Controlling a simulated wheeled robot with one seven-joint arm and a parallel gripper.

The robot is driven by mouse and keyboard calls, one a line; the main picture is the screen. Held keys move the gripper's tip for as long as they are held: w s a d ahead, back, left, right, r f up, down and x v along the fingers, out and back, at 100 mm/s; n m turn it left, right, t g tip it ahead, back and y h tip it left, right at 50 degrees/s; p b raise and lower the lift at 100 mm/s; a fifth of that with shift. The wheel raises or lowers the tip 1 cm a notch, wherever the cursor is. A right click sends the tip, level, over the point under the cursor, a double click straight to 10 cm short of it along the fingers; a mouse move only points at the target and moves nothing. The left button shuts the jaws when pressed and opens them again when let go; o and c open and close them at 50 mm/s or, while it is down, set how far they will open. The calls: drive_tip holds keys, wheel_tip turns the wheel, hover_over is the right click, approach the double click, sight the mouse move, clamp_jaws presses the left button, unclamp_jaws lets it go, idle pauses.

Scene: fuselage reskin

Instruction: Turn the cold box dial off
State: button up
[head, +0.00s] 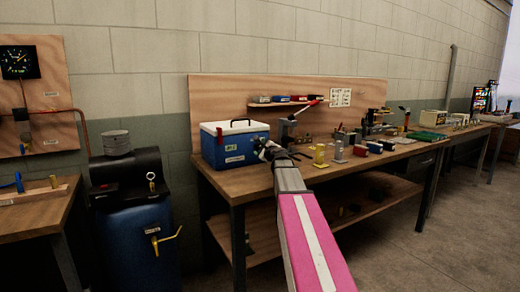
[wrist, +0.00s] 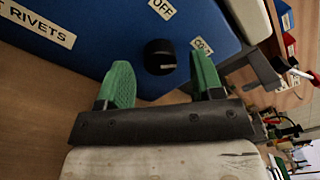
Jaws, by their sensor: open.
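The cold box (head: 228,151) is a blue box with a white lid and black handle, at the left end of the workbench. In the wrist view its blue face (wrist: 85,30) fills the upper left. A round black dial (wrist: 160,56) sits on that face, with an OFF label (wrist: 162,8) above it and another label (wrist: 202,46), partly hidden by a finger, to its right. My gripper (wrist: 160,62) is open, with its green fingers on either side of the dial. Contact cannot be told. In the head view my gripper (head: 268,149) is at the box's right side.
The wooden workbench (head: 225,182) carries a vise-like tool (head: 288,130) and several small coloured blocks right of the box. A shelf (head: 290,103) is on the backboard. A blue barrel (head: 140,240) stands left of the bench. Open floor (head: 420,240) lies at right.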

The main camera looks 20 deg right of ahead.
drive_tip(key=shift+w+a, duration=0.15)
drive_tip(key=shift+w, duration=0.4)
drive_tip(key=c, duration=0.9)
drive_tip(key=shift+c, duration=0.2)
